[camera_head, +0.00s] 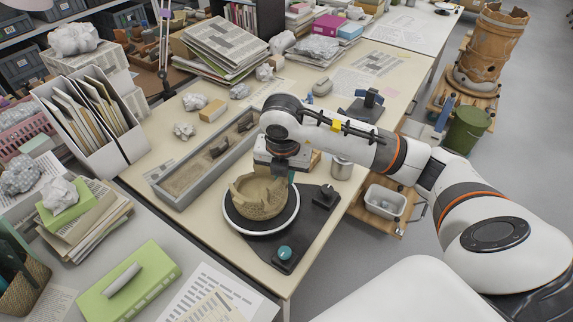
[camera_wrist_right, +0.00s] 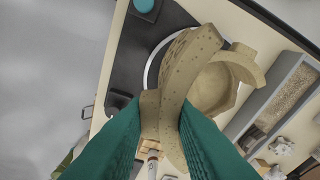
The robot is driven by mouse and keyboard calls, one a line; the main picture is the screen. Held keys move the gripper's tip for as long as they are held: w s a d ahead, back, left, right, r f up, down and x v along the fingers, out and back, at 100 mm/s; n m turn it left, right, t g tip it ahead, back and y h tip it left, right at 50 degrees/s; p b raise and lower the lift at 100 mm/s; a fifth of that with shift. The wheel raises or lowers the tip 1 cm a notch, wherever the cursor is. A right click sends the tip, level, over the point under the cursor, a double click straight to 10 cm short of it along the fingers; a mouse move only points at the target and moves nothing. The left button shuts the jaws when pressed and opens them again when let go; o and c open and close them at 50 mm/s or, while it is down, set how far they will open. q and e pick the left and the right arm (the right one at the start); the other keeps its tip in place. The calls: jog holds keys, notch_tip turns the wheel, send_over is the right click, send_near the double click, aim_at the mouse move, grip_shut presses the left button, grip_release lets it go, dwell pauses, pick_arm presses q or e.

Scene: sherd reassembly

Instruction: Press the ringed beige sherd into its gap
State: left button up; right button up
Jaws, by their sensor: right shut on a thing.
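The beige pot (camera_head: 256,202) with a broken, uneven rim stands on the white-rimmed round turntable (camera_head: 233,219). My right gripper (camera_head: 281,171) is at the far right side of the pot's rim in the head view. In the wrist view, its green fingers (camera_wrist_right: 160,108) are shut on a beige sherd (camera_wrist_right: 152,112) at the pot wall (camera_wrist_right: 198,48). The sherd overlaps the pot in the picture, so I cannot tell whether it is seated or only close to the wall. No ring mark shows clearly. My left gripper is not in view.
A grey long tray (camera_head: 176,203) with sherds lies left of the turntable. The black base (camera_head: 322,205) carries a teal knob (camera_head: 284,253). A metal cup (camera_head: 341,168) stands right of the gripper.

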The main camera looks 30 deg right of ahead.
jog(key=m, duration=0.2)
jog(key=d+m, duration=0.1)
jog(key=m, duration=0.1)
jog(key=shift+w+r+h, duration=0.25)
jog(key=shift+w+h, duration=0.05)
jog(key=shift+f, duration=0.1)
jog(key=shift+f, duration=0.1)
jog(key=s+a+b+x, duration=0.1)
jog(key=b+x, duration=0.4)
jog(key=x, duration=0.2)
jog(key=shift+w+f+b, duration=0.3)
jog(key=shift+f+b, duration=0.05)
jog(key=shift+f, duration=0.15)
jog(key=shift+w+a, duration=0.25)
jog(key=shift+a, duration=0.05)
dwell(0.5)
jog(key=shift+s+f+b, duration=0.15)
jog(key=shift+f+b, duration=0.4)
jog(key=shift+b, duration=0.15)
dwell(2.0)
